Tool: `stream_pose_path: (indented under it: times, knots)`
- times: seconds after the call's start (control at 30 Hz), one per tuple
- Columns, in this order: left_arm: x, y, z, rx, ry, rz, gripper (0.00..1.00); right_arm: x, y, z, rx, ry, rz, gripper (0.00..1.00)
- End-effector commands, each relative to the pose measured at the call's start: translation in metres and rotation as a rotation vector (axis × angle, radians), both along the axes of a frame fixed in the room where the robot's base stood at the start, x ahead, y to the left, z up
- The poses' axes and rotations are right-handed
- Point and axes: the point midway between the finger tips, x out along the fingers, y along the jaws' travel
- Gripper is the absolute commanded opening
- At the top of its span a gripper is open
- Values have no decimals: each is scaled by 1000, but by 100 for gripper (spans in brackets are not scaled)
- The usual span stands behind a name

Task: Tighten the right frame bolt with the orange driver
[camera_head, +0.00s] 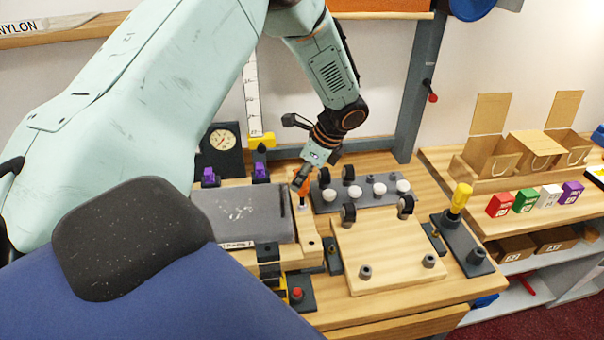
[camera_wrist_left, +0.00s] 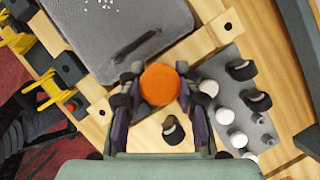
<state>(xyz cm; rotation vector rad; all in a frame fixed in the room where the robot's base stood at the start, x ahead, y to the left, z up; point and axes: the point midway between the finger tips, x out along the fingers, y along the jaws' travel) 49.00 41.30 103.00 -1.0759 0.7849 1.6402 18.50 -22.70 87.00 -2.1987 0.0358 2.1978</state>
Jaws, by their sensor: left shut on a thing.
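My left gripper (camera_head: 304,178) is shut on the orange driver (camera_head: 304,189), just right of the grey plate's far corner. The driver points down, and its pale lower end is near the wooden frame bar (camera_head: 308,236) beside the plate. In the left wrist view the driver's round orange top (camera_wrist_left: 160,84) sits between the fingers. Its tip is hidden there, so I cannot tell whether it touches a bolt. The grey plate (camera_head: 243,213) lies in the wooden frame. Dark holes or bolt heads show on the wood (camera_wrist_left: 228,26). My right gripper is not in view.
A rack with white knobs (camera_head: 364,190) stands close right of the driver. A wooden board with grey posts (camera_head: 386,250) lies in front of it. A yellow-handled tool (camera_head: 461,197) stands in a dark holder (camera_head: 450,232). A grey upright (camera_head: 412,90) rises behind.

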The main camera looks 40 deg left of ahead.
Motion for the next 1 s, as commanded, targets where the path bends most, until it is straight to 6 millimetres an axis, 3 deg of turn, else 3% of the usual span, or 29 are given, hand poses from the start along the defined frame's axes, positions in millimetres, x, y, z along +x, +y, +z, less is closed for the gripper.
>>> stream_pose_path:
  times: [1.0]
  knots:
    - [0,0,-5,1,1,-1,0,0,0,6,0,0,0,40]
